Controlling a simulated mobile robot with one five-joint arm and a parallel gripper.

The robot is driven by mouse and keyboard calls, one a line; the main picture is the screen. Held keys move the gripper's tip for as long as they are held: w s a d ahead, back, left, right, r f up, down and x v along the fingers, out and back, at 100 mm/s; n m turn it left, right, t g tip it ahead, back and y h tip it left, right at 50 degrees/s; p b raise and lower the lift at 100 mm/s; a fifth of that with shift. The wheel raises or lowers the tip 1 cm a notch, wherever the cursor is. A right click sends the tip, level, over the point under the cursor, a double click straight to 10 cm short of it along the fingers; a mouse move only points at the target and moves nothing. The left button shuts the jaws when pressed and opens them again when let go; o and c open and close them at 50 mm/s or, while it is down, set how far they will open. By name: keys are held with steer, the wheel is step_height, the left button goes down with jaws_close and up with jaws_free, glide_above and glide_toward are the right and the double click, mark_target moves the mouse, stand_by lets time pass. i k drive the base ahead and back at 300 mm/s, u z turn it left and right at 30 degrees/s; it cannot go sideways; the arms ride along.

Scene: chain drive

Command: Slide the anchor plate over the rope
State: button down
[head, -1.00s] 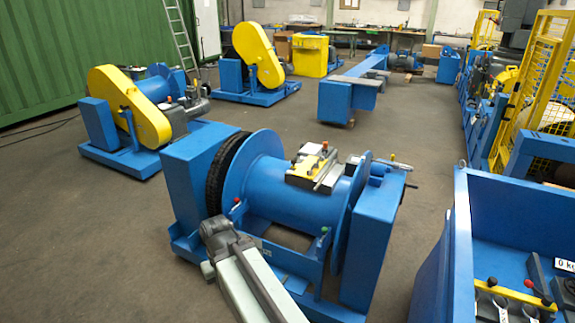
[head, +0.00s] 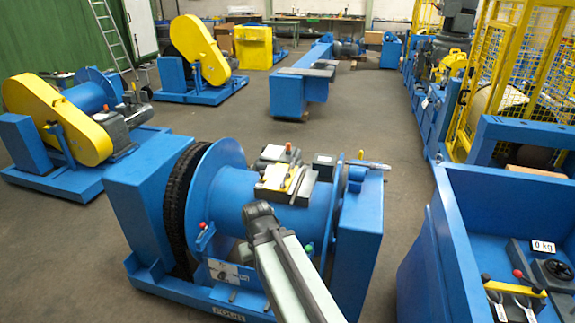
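A blue winch drum (head: 232,190) lies in a blue frame in front of me. A grey block with a yellow plate (head: 280,178) sits on top of the drum; I cannot tell whether this is the anchor plate. I cannot make out a rope for certain. My arm reaches up from the bottom edge, and its dark grey joint (head: 262,217) overlaps the drum's front. My gripper's fingers do not show. A small white plate (head: 222,272) is on the frame's front, left of my arm.
A black chain (head: 178,205) runs around the drum's left end. A blue bin with levers and a "0 kg" sign (head: 544,246) stands at the right. A yellow-guarded machine (head: 60,120) stands at the left. Grey floor (head: 250,122) is clear behind the winch.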

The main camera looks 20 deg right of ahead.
mark_target(272, 182)
steer(key=z, duration=0.1)
steer(key=i, duration=1.3)
steer(key=u, duration=0.9)
